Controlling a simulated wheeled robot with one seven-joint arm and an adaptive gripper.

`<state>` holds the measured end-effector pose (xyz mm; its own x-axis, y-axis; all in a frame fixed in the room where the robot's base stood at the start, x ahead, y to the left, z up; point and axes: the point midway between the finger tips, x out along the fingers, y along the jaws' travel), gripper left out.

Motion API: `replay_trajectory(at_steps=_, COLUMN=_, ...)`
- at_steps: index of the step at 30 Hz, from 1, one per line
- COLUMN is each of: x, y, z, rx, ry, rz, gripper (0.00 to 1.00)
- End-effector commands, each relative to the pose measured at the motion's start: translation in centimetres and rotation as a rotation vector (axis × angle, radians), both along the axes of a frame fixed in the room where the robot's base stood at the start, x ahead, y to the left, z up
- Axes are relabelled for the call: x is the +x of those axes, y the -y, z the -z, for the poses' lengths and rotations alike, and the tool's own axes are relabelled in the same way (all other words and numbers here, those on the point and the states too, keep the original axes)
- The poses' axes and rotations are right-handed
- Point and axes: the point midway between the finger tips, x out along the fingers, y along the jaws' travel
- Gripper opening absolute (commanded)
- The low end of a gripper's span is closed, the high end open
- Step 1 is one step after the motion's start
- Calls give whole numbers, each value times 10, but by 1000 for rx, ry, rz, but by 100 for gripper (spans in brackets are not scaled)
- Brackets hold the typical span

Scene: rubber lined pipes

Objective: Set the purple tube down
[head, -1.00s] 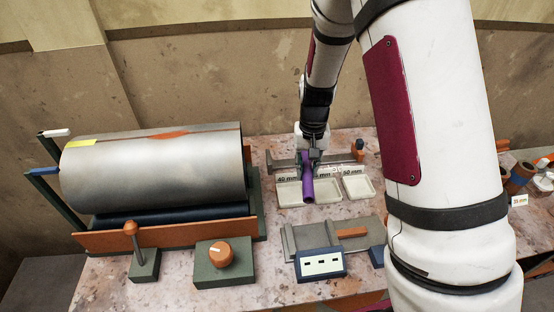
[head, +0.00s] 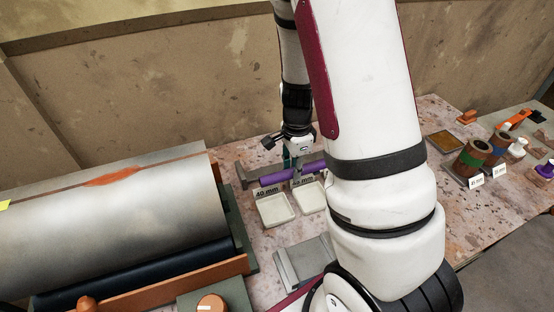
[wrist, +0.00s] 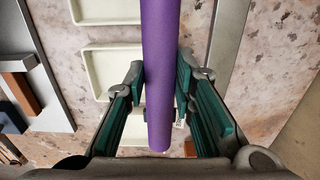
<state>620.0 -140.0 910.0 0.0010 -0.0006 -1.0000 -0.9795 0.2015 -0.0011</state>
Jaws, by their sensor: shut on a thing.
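The purple tube (head: 278,179) lies crosswise, roughly level, at the back edge of the cream trays, near their millimetre labels. Whether it touches anything below cannot be told. My gripper (head: 296,160) is above it and shut on it. In the wrist view the tube (wrist: 160,75) runs upright through the picture, between the green-padded fingers (wrist: 163,95) of my gripper. One cream tray (head: 275,210) is labelled 40 mm. Another tray (head: 309,197) stands to its right, its label partly covered. My arm hides whatever lies further right.
A large grey roller (head: 110,220) fills the left. A grey bar (head: 244,179) stands behind the trays, and a grey block (head: 302,262) in front. Banded cylinders (head: 472,158) stand at the right. Open table shows between my arm and the cylinders.

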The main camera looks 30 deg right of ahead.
Motion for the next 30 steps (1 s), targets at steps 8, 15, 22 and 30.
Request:
replay_trajectory(at_steps=8, x=61, y=2, z=6, rx=-1, ry=1, rz=-4, gripper=0)
replay_trajectory(at_steps=15, x=80, y=3, z=7, rx=0, ry=1, rz=-3, gripper=0)
replay_trajectory(at_steps=22, x=84, y=4, z=30, rx=1, ry=-4, rz=-1, gripper=0)
replay_trajectory(at_steps=30, x=86, y=4, z=43, rx=0, ry=1, rz=-3, gripper=0)
